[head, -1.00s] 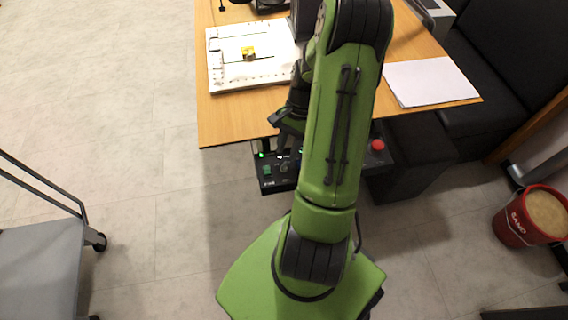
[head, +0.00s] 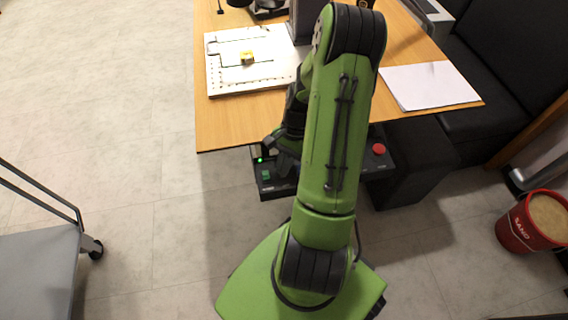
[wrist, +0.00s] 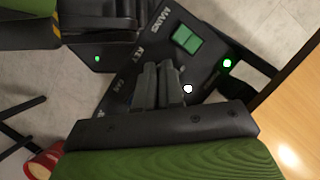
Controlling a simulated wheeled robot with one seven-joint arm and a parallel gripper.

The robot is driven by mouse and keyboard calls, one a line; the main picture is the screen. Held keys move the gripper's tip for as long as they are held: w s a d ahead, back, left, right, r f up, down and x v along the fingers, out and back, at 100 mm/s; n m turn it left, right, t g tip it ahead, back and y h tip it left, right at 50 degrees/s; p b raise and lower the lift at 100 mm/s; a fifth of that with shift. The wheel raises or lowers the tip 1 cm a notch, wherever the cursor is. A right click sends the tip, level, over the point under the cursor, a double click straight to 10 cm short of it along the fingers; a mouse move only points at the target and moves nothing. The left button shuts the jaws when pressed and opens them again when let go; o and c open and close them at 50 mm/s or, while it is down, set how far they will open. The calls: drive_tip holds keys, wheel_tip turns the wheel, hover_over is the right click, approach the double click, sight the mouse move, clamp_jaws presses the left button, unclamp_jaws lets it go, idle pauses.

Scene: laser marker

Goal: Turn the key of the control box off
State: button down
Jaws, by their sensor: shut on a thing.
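The control box (head: 270,188) is a dark panel under the table's front edge, partly hidden by my arm. In the wrist view its face (wrist: 208,86) carries a green MAIN switch (wrist: 187,38), lettering that seems to read KEY, and lit green and white lamps. My gripper (wrist: 158,70) has its fingers close together over the panel beside that lettering, shut on the key. The key itself is hidden by the fingers, so its angle cannot be told. In the head view my gripper (head: 285,163) is at the box, left of my green arm.
A red button (head: 378,149) sits on the box's right part. The wooden table (head: 225,125) above holds a white board (head: 225,75) with a yellow piece and white paper (head: 428,85). A grey cart (head: 40,265) stands left, a red sand bucket (head: 516,232) right.

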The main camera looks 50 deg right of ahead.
drive_tip(key=shift+n, duration=0.3)
drive_tip(key=n+g+p, duration=0.1)
drive_tip(key=n, duration=0.2)
drive_tip(key=shift+w+g+h+p, duration=0.1)
drive_tip(key=shift+g+h+p, duration=0.2)
drive_tip(key=n+g+h+p, duration=0.1)
drive_tip(key=n, duration=0.4)
drive_tip(key=n+h, duration=0.1)
drive_tip(key=n, duration=0.1)
drive_tip(key=n+g+p, duration=0.1)
drive_tip(key=n, duration=0.1)
drive_tip(key=shift+w+a+n+h, duration=0.1)
drive_tip(key=shift+a+n+h, duration=0.05)
drive_tip(key=shift+n+h, duration=0.2)
drive_tip(key=shift+n+h+p, duration=0.4)
drive_tip(key=shift+n+h, duration=0.55)
drive_tip(key=shift+n, duration=1.3)
drive_tip(key=c, duration=1.3)
unclamp_jaws()
drive_tip(key=shift+o, duration=0.2)
